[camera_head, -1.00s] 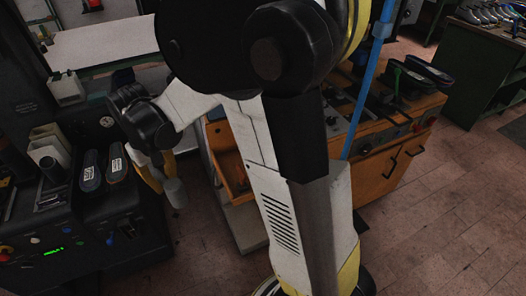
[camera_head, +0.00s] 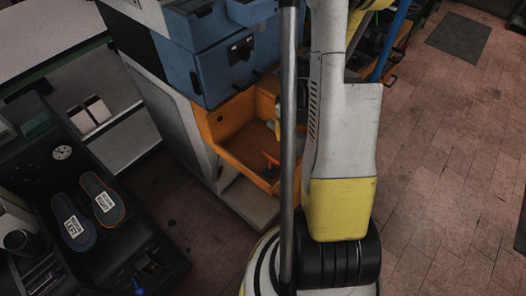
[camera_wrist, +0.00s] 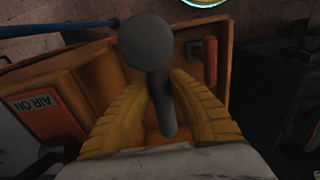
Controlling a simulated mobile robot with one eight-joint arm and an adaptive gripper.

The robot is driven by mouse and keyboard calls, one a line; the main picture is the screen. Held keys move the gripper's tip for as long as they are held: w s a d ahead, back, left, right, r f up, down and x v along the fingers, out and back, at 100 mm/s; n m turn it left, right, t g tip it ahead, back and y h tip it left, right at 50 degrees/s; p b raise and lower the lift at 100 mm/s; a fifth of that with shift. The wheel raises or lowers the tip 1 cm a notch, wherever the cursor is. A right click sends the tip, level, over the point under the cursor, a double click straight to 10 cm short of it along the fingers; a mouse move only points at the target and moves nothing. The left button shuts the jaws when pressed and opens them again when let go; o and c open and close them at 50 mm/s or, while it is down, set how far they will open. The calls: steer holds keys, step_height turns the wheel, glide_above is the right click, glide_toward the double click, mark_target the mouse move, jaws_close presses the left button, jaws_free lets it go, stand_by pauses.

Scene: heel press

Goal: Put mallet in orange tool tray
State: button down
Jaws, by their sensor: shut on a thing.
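The mallet (camera_wrist: 146,40) has a round grey head and a grey handle, seen close up in the wrist view. My gripper (camera_wrist: 163,84), with two ribbed yellow fingers, is shut around the handle, and the head sticks out beyond the fingertips. Orange surfaces lie behind and below the mallet there. In the head view the orange tool tray (camera_head: 232,172) is an open bin below blue drawers. My arm column covers its right part. A small piece of my gripper seems to show beside the column, over the tray; the mallet is not clear there.
An orange-red handle-like thing (camera_head: 271,159) shows in the tray. Blue drawers (camera_head: 218,60) stand above it. Two shoe soles (camera_head: 103,199) lie on the dark machine at left.

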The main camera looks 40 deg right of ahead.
steer(key=s+d+f, duration=0.1)
steer(key=s, duration=0.1)
steer(key=s+d+f, duration=0.1)
steer(key=s, duration=0.1)
steer(key=s+d+f, duration=0.1)
steer(key=shift+s+d, duration=0.2)
steer(key=shift+s, duration=0.2)
steer(key=b, duration=0.3)
glide_toward(261, 135)
steer(key=shift+s+d+f+b, duration=0.1)
steer(key=shift+f+b, duration=0.25)
steer(key=shift+f, duration=0.1)
step_height(261, 135, down, 5)
steer(key=b, duration=0.2)
steer(key=shift+b, duration=0.3)
steer(key=shift+f+b, duration=0.25)
steer(key=shift+b, duration=0.1)
steer(key=shift+r, duration=0.15)
steer(key=c, duration=1.4)
jaws_free()
